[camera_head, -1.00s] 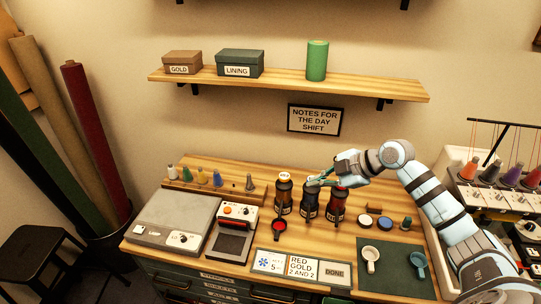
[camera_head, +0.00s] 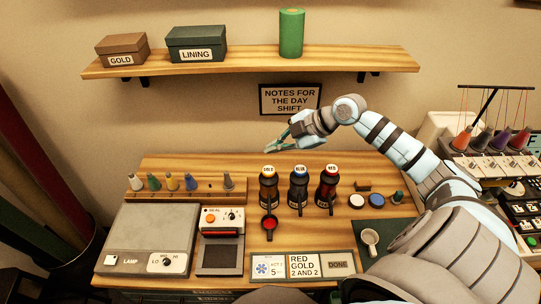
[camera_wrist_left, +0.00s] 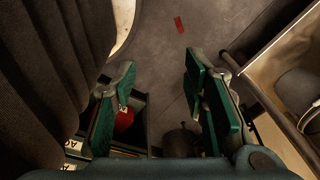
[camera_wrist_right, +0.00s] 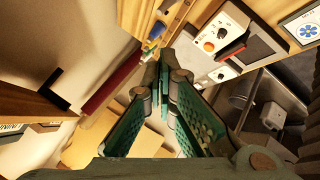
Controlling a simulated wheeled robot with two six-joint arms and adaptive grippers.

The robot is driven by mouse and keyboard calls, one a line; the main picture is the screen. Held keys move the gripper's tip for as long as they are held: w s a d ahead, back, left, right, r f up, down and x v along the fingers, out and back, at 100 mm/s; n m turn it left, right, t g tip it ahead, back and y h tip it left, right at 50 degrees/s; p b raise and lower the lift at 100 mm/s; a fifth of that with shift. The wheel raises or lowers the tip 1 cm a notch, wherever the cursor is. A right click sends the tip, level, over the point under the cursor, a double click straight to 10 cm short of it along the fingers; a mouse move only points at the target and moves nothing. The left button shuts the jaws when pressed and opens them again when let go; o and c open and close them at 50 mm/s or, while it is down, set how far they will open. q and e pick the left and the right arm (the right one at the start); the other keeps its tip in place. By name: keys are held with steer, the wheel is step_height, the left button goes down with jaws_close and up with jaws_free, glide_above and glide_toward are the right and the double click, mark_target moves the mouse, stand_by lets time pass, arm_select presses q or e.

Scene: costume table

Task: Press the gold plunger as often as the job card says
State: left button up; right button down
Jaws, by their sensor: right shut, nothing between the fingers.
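The gold bottle (camera_head: 268,188) stands at the left of three dark pump bottles, a yellow GOLD label on top. Beside it stand the blue bottle (camera_head: 299,188) and the red bottle (camera_head: 330,188). The job card (camera_head: 303,266) reads "RED GOLD 2 AND 2". My right gripper (camera_head: 268,149) is shut and empty, its tips above the gold bottle's top in the picture, apart from it. It also shows in the right wrist view (camera_wrist_right: 157,62). My left gripper (camera_wrist_left: 160,85) is open and empty, away from the bottles.
A lamp box (camera_head: 150,240) and a seal device (camera_head: 222,240) stand left of the bottles. A thread rack (camera_head: 185,188) is behind them. A DONE tile (camera_head: 338,265) is beside the job card. A shelf (camera_head: 230,66) hangs above.

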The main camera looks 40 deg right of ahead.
steer(key=b, duration=0.6)
glide_above(268, 172)
steer(key=w, duration=0.2)
step_height(268, 172, down, 9)
steer(key=shift+w+f, duration=0.1)
steer(key=shift+f, duration=0.3)
steer(key=s, duration=0.3)
steer(key=shift+s+d+r, duration=0.1)
steer(key=shift+s+r, duration=0.1)
steer(key=shift+r, duration=0.2)
steer(key=shift+w, duration=0.2)
steer(key=shift+w+f, duration=0.25)
steer(key=shift+w, duration=0.1)
steer(key=shift+w+f, duration=0.15)
steer(key=shift+w, duration=0.2)
steer(key=shift+s, duration=0.1)
steer(key=shift+s+r, duration=0.2)
steer(key=shift+s, duration=0.1)
arm_select(q)
step_height(268, 172, down, 7)
steer(key=w, duration=0.1)
steer(key=shift+r, duration=0.2)
arm_select(e)
steer(key=shift+w, duration=0.1)
arm_select(q)
steer(key=shift+w, duration=0.1)
arm_select(e)
steer(key=shift+f, duration=0.1)
